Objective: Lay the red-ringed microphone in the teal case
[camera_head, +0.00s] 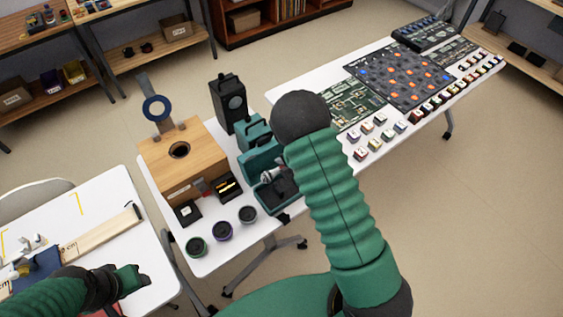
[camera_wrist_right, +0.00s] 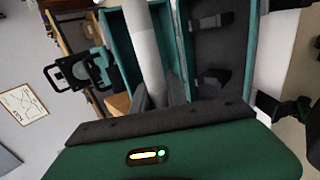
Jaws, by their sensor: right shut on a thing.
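The teal case (camera_head: 262,158) stands open on the middle table, its lid raised and its inside dark. A pale grey microphone (camera_wrist_right: 145,45) runs between the teal walls of the case (camera_wrist_right: 166,30) in the right wrist view. Its head end (camera_head: 267,176) shows small at the case in the head view. No red ring can be made out. My right gripper (camera_wrist_right: 152,95) is shut on the microphone at the case; my right arm hides much of it in the head view. My left gripper (camera_head: 132,279) is over the left table, far from the case; its jaws are unclear.
A wooden box (camera_head: 185,160) with a round hole and a black speaker (camera_head: 229,100) stand left of and behind the case. Several small round cups (camera_head: 222,230) line the front edge. A board with coloured knobs (camera_head: 398,75) and rows of small blocks lie to the right.

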